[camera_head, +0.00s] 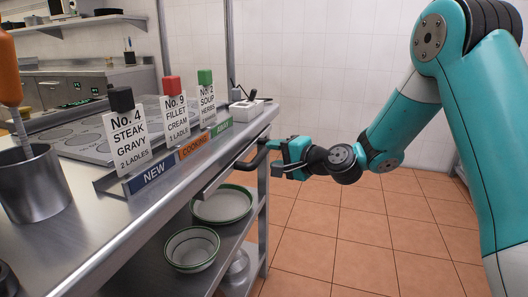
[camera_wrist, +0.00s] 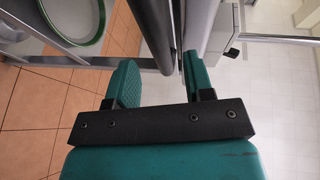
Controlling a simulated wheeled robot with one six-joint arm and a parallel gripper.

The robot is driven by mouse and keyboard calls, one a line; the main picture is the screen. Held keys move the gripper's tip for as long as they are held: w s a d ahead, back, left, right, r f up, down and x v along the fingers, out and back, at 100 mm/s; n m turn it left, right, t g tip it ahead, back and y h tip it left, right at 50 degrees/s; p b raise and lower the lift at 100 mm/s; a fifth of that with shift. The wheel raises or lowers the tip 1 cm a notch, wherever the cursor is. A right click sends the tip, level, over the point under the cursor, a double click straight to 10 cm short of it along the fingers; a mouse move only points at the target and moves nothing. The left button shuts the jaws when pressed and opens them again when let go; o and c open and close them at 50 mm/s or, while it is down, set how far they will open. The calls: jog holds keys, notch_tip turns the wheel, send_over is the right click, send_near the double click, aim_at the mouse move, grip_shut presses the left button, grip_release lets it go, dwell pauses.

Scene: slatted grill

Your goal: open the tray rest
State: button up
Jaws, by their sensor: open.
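The tray rest (camera_head: 224,178) appears as a narrow grey strip along the counter's front edge. A dark bar (camera_head: 252,161) stands out at its far end. My teal gripper (camera_head: 277,158) is at that end of the dark bar, level with the counter edge. In the wrist view my gripper (camera_wrist: 158,64) is open. The dark bar (camera_wrist: 153,34) reaches down into the gap between the fingers, with a grey strip beside it near the right finger. I cannot tell whether either finger touches the bar.
The steel counter (camera_head: 95,245) holds a metal pot (camera_head: 34,185) and order cards (camera_head: 127,135) on a labelled rail. A green-rimmed bowl (camera_head: 192,250) and a plate (camera_head: 222,204) sit on the shelf below. The tiled floor (camera_head: 350,235) right of the counter is clear.

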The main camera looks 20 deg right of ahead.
aim_at(266, 153)
jog(key=shift+x, duration=2.4)
grip_shut()
